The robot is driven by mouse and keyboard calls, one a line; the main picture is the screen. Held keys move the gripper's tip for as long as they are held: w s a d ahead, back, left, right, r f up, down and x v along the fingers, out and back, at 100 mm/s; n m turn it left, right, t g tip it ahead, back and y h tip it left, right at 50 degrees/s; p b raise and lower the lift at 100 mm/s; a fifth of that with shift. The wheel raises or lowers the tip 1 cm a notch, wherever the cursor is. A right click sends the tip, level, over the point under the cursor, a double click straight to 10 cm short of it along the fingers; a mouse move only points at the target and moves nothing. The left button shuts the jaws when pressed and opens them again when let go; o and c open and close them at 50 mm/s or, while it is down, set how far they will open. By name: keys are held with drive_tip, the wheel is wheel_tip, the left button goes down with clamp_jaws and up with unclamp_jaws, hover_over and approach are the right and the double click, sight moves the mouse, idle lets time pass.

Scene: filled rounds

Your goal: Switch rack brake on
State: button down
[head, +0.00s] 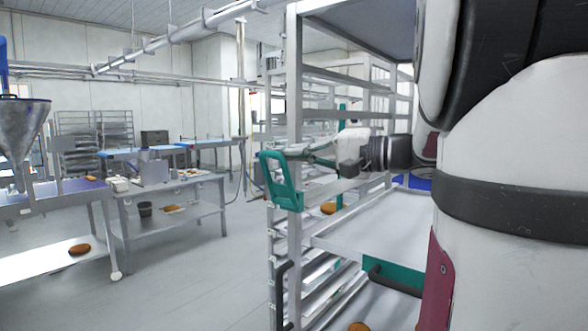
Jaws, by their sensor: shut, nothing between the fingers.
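The metal rack (295,110) stands in the middle and right of the head view, with trays on several levels. A teal loop-shaped lever (281,180) sits on its near post, tilted out to the left. I take it for the rack brake, but no label shows. My gripper (308,152) reaches in from the right, close behind the lever's top. It is shut and empty. Whether its tips touch the lever I cannot tell. My wrist (375,153) shows between the rack's uprights.
My arm covers the right side of the view. A dark vertical handle (281,296) is low on the rack, and a teal panel (395,278) lies under a shelf. Tables (175,190) and a metal funnel (22,125) stand at left. The floor (185,285) between is clear.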

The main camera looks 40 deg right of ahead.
drive_tip(key=a+f+n+h+b, duration=0.1)
drive_tip(key=a+f+n+b, duration=0.2)
drive_tip(key=b, duration=0.7)
drive_tip(key=s+a+f+n+g+h+b, duration=0.1)
drive_tip(key=a+n+b, duration=0.4)
drive_tip(key=b, duration=0.5)
drive_tip(key=shift+a+f+n+h, duration=0.35)
drive_tip(key=shift+f+n+h, duration=0.25)
drive_tip(key=shift+f+n, duration=0.3)
drive_tip(key=shift+s, duration=0.1)
